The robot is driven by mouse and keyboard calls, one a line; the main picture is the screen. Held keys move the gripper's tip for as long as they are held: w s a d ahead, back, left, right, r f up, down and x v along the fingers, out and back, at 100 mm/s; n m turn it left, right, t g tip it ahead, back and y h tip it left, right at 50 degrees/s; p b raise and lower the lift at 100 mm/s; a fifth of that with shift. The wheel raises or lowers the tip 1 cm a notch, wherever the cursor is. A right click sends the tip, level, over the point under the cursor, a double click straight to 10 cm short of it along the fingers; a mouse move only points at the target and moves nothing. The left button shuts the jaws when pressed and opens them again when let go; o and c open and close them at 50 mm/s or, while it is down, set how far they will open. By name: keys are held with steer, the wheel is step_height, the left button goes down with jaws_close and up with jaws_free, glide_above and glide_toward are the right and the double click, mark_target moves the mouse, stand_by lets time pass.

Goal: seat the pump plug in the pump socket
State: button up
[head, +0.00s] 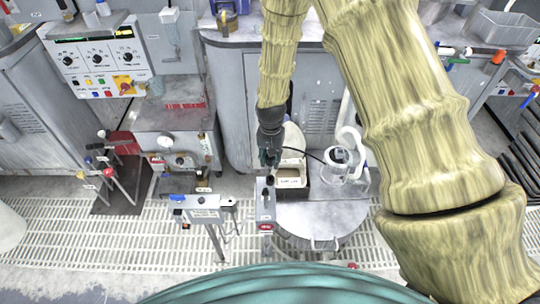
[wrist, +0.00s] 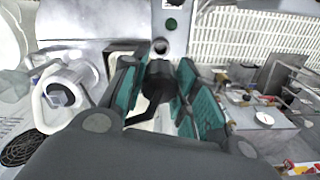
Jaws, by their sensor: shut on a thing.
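My gripper (head: 270,157) has teal fingers and points down. In the wrist view its fingers (wrist: 157,88) are shut on the black pump plug (wrist: 158,80). A thin black cable runs from the gripper to the right, toward the white pump (head: 340,156). A narrow grey box (head: 265,205) stands just below the gripper, with a dark round opening on top that looks like the pump socket (head: 269,180). In the wrist view the socket (wrist: 160,47) lies just beyond the plug. The plug appears above and apart from it; its tip is partly hidden by the fingers.
A labelled open bin (head: 291,178) stands right of the grey box, close to the gripper. A round grey platen lid (head: 322,220) lies in front of the pump. A grey stand (head: 205,215) is to the left. Open floor grating (head: 110,240) extends further left.

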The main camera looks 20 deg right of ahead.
mark_target(270, 167)
steer(key=shift+f+b, duration=1)
steer(key=shift+f, duration=1.9)
steer(key=shift+a+p, duration=0.1)
steer(key=shift+p, duration=0.45)
steer(key=shift+f+b, duration=0.75)
steer(key=shift+f, duration=1.05)
stand_by(0.5)
steer(key=o, duration=1.1)
steer(key=shift+r, duration=6)
